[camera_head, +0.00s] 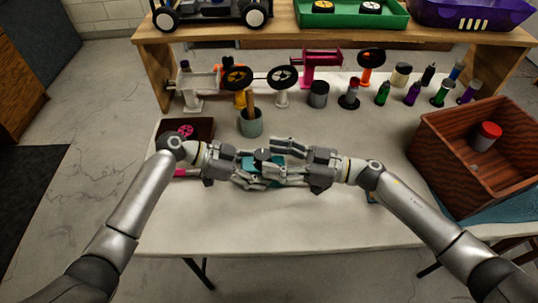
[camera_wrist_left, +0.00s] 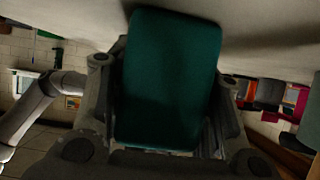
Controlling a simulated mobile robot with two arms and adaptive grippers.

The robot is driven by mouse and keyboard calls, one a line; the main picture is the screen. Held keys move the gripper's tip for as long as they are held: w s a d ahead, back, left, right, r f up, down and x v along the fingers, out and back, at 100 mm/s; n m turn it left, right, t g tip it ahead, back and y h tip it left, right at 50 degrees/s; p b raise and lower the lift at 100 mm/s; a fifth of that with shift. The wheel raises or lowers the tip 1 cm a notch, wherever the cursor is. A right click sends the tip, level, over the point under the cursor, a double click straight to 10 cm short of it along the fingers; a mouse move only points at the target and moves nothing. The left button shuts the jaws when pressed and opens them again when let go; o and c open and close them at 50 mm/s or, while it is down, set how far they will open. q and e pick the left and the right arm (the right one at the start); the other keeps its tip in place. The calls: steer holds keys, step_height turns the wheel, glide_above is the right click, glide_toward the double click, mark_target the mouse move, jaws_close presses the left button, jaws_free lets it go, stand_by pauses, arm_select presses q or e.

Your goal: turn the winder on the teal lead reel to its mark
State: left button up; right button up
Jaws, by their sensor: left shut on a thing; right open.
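The teal lead reel (camera_head: 262,163) is at the middle of the table in the head view, mostly hidden by both grippers. Its teal body (camera_wrist_left: 170,80) fills the middle of the left wrist view, between my left gripper's fingers. My left gripper (camera_head: 248,168) is shut on the reel from the left. My right gripper (camera_head: 285,162) is open at the reel's right side, its fingers close to the left ones; I cannot tell if it touches the reel. A small grey round part shows on top between the grippers; the winder and its mark cannot be made out.
A wooden crate (camera_head: 435,150) with a red-capped jar stands at the right. A teal-grey cup (camera_head: 250,123) and a dark box (camera_head: 190,130) stand just behind the grippers. Wheel stands, bottles and a wooden shelf (camera_head: 300,35) line the back. The front of the table is clear.

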mark_target(264, 159)
steer(key=shift+x, duration=0.85)
steer(key=shift+c, duration=0.3)
steer(key=c, duration=1)
steer(key=shift+a+t, duration=0.1)
steer(key=shift+t, duration=0.2)
steer(key=m+t+h, duration=0.1)
steer(key=m+t, duration=0.1)
steer(key=m+t+h, duration=0.1)
steer(key=m+t, duration=0.1)
steer(key=s+m+t+h, duration=0.1)
steer(key=t+h, duration=0.1)
steer(key=t, duration=0.1)
steer(key=shift+a+m, duration=0.3)
steer(key=shift+m, duration=0.1)
steer(key=shift+a+r+m+t+h, duration=0.1)
steer(key=shift+a+m+t+h, duration=0.05)
steer(key=shift+m+t+h, duration=1.3)
steer(key=shift+a+r+m+t+h, duration=0.15)
steer(key=shift+m+t+h, duration=0.75)
steer(key=shift+h, duration=0.95)
steer(key=shift+d+f+m+h, duration=0.1)
steer(key=shift+m+h, duration=0.25)
steer(key=shift+h, duration=0.15)
steer(key=o, duration=1.1)
steer(key=shift+f, duration=0.1)
steer(key=shift+c, duration=0.2)
